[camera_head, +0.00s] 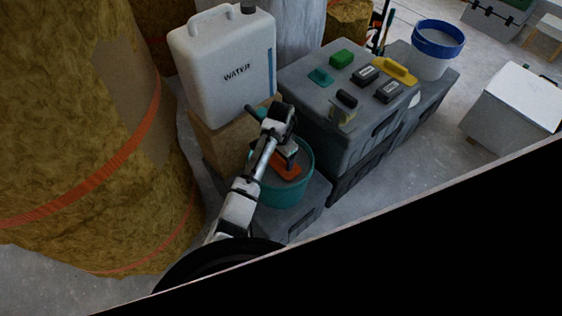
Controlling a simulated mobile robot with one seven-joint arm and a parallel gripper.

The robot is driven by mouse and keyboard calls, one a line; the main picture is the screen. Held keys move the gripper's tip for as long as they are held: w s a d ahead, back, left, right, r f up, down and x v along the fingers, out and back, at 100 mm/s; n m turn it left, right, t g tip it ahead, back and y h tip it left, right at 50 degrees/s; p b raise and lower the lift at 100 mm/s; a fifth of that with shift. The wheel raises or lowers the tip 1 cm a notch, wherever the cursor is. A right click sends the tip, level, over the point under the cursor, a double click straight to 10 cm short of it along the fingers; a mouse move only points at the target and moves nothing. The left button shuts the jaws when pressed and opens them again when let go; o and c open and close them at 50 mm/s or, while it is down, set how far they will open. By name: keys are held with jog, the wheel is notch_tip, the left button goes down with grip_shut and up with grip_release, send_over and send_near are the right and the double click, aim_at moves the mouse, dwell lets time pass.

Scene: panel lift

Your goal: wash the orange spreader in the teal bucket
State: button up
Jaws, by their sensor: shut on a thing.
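The teal bucket (303,184) stands on a low grey box left of the tool chest. The orange spreader (286,171) is inside the bucket's opening, low between the walls. My gripper (287,156) reaches over the bucket from the lower left and is shut on the spreader. My arm hides the bucket's left side and part of the spreader. Whether the spreader touches the bucket's bottom or any water cannot be told.
A white water canister (222,66) stands behind the bucket on a cardboard box (224,141). A grey chest (309,99) to the right carries several small tools. A white-and-blue bucket (437,52) is farther right. Big yellow insulation rolls (75,110) crowd the left.

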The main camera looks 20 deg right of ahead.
notch_tip(320, 180, up, 8)
jog(key=p, duration=0.7)
jog(key=shift+f, duration=0.2)
dwell(0.7)
